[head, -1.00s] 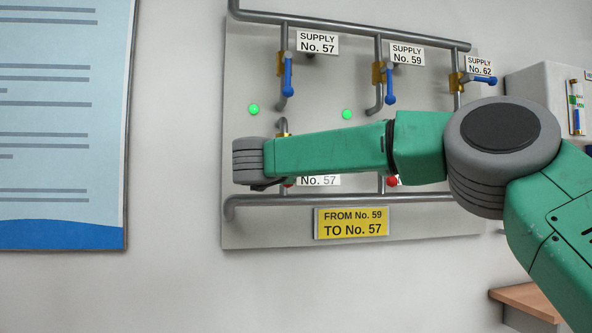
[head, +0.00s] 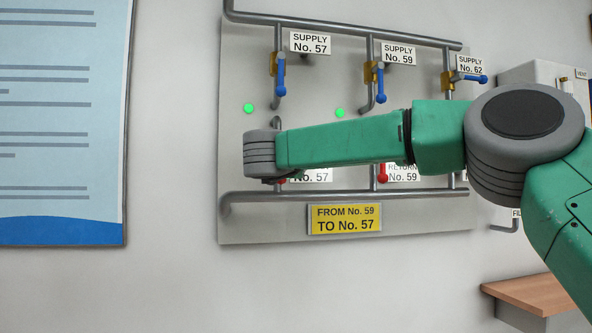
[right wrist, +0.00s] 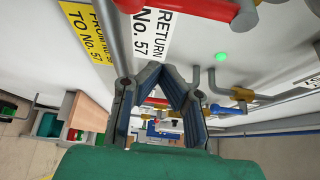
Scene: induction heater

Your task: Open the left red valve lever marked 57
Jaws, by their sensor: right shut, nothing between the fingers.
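The red lever of return 57 is mostly hidden behind my right arm in the head view; only a red bit (head: 281,181) shows beside the No. 57 label (head: 310,175). Contact cannot be told. My left gripper is not in view.
The No. 59 red lever (head: 383,174) hangs just under my right forearm. Blue supply levers (head: 280,77) are above. A lower pipe (head: 340,196) and yellow sign (head: 344,219) lie below. A wooden surface (head: 530,294) is at lower right.

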